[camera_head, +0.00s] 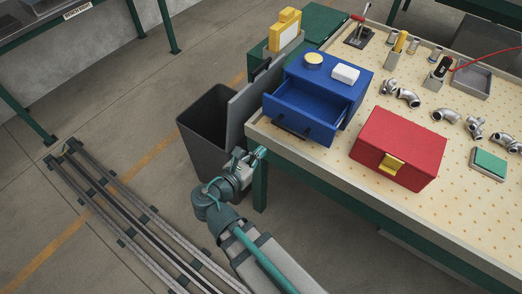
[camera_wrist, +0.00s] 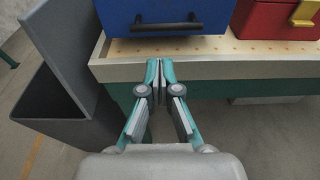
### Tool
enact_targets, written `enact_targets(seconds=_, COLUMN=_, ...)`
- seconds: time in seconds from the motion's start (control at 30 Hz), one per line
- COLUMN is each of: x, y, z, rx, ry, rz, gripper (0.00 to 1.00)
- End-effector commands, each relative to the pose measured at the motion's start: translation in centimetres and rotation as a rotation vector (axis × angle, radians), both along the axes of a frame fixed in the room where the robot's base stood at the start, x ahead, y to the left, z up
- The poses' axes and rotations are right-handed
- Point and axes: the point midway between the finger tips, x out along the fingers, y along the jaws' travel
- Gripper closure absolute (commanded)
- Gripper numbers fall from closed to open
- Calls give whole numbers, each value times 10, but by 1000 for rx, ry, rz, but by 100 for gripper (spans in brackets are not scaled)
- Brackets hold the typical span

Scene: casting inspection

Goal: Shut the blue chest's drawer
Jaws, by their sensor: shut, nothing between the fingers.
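The blue chest (camera_head: 324,72) stands at the left end of the perforated workbench. Its drawer (camera_head: 305,112) is pulled out toward the bench's front edge and looks empty inside. In the wrist view, the drawer front with its dark handle (camera_wrist: 166,23) fills the upper middle. My gripper (camera_head: 260,153) is shut and empty just off the bench edge, in front of and below the drawer. In the wrist view, my gripper's fingertips (camera_wrist: 160,66) meet below the handle, apart from it.
A red box (camera_head: 398,148) with a yellow clasp sits right of the chest. A yellow round item (camera_head: 313,59) and a white block (camera_head: 345,74) lie on the chest top. A grey bin (camera_head: 205,125) stands left of the bench. Metal pipe elbows (camera_head: 447,116) lie farther right.

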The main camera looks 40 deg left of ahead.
Motion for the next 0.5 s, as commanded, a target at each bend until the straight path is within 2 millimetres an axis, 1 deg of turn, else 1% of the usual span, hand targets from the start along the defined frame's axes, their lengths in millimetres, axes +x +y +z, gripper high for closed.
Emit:
enact_targets(seconds=0.03, x=9, y=1, z=-1, rx=-1, ry=1, rz=-4, gripper=100)
enact_targets(seconds=0.3, x=59, y=7, z=-12, rx=-1, ry=2, rz=-6, gripper=100)
enact_targets(seconds=0.5, x=92, y=12, z=-20, rx=0, ry=3, rz=-5, gripper=100)
